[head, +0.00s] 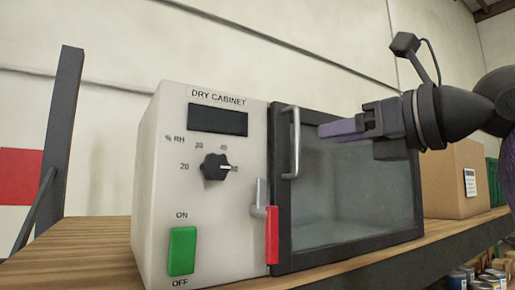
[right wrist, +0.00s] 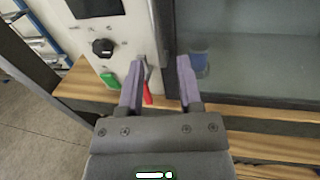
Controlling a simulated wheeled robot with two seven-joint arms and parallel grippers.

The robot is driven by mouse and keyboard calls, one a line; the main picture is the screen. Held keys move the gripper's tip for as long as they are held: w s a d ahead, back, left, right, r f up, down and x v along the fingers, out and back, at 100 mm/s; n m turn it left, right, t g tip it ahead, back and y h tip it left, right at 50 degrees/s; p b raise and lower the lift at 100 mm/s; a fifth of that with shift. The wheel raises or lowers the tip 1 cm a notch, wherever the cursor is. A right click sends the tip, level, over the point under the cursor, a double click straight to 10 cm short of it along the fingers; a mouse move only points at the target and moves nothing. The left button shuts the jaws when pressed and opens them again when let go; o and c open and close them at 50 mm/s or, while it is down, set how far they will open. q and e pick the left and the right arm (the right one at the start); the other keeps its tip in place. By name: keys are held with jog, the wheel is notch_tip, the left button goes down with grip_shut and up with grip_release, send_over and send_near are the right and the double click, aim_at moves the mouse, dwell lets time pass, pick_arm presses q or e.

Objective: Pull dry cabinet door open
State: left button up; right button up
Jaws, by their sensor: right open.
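The white dry cabinet (head: 200,130) stands on a wooden shelf. Its dark-framed glass door (head: 350,190) looks shut. A silver vertical handle (head: 297,145) is on the door's left side. A latch lever with a red grip (head: 272,235) hangs down beside the door's left edge; the red part shows between the fingers in the right wrist view (right wrist: 147,98). My right gripper (head: 325,130) has purple fingers and is in front of the door, just right of the handle in the head view. Its fingers are apart in the right wrist view (right wrist: 158,85), with nothing held. My left gripper is out of view.
The panel has a black dial (head: 216,167) and a green switch (head: 182,250). The wooden shelf (head: 75,255) has a dark post (head: 62,130) at its left. A cardboard box (head: 455,180) stands right of the cabinet. Cans sit lower right.

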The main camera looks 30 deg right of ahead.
aim_at(299, 136)
jog(key=shift+w+a+r+p, duration=0.45)
jog(key=shift+w+a+p, duration=0.15)
jog(key=shift+p, duration=0.3)
jog(key=x, duration=0.2)
jog(key=p+x, duration=0.1)
jog(key=x, duration=0.1)
jog(key=d+x, duration=0.1)
jog(key=shift+w+a+f+p, duration=0.1)
jog(key=shift+w+f+p, duration=0.2)
jog(key=shift+w, duration=0.25)
jog(key=shift+w+a, duration=0.1)
jog(key=shift+a, duration=0.05)
jog(key=shift+s, duration=0.35)
jog(key=shift+w, duration=0.25)
jog(key=c, duration=0.3)
jog(key=shift+c, duration=1.4)
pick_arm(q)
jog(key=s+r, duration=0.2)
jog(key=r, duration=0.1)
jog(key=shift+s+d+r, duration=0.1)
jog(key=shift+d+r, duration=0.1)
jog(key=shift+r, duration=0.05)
pick_arm(e)
jog(key=shift+s, duration=0.1)
grip_shut()
jog(key=shift+r, duration=0.1)
